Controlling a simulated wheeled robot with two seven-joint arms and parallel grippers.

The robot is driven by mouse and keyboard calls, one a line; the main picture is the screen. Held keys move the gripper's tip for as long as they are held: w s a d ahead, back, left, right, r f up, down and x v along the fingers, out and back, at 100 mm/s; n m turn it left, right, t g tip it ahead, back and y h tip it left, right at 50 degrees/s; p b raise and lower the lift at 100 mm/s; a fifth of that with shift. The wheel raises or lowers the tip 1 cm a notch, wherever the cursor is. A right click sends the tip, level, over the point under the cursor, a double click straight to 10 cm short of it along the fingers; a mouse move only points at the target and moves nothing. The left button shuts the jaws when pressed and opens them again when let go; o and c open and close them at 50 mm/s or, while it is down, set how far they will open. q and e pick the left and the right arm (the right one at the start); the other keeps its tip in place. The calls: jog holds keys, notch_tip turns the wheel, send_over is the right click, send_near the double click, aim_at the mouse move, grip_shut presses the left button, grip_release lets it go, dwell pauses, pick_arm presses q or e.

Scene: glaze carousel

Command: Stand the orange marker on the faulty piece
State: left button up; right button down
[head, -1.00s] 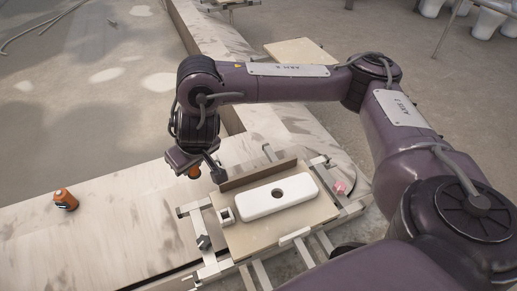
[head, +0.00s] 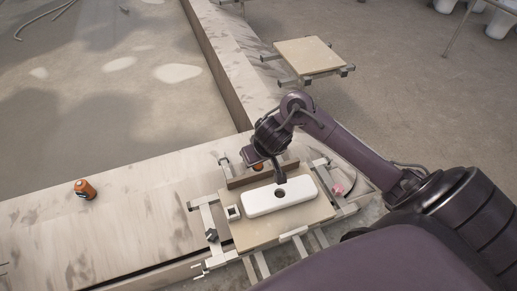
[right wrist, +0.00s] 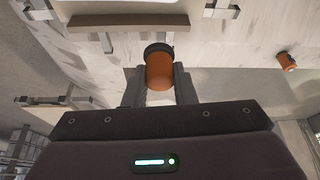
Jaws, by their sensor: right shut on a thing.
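My right gripper (head: 268,167) is shut on an orange marker with a dark end (right wrist: 160,71). In the right wrist view the marker sits between the two fingers (right wrist: 159,88); in the head view only a sliver of its orange shows. The gripper is above the back edge of a white oblong piece (head: 262,204) with a round dark hole, which lies on a beige board. The marker looks raised, but its exact height cannot be told. No fault can be made out on the piece. My left gripper is not in view.
The beige board (head: 262,232) rests on a metal frame with clamp-like arms and an upright brown strip (head: 246,181) behind the piece. An empty board (head: 310,55) stands farther back. A pink item (head: 340,190) lies at right.

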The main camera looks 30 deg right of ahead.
pick_arm(q)
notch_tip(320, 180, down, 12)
jog(key=b, duration=1.2)
pick_arm(e)
notch_tip(320, 180, down, 15)
jog(key=shift+d+f, duration=0.1)
jog(key=shift+f, duration=0.25)
notch_tip(320, 180, down, 4)
jog(key=shift+f+b, duration=0.25)
jog(key=shift+b, duration=1)
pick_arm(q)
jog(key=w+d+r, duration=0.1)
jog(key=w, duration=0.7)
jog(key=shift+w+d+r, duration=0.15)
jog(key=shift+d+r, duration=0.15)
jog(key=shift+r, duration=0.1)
pick_arm(e)
jog(key=shift+r, duration=0.1)
jog(key=c, duration=1.1)
grip_release()
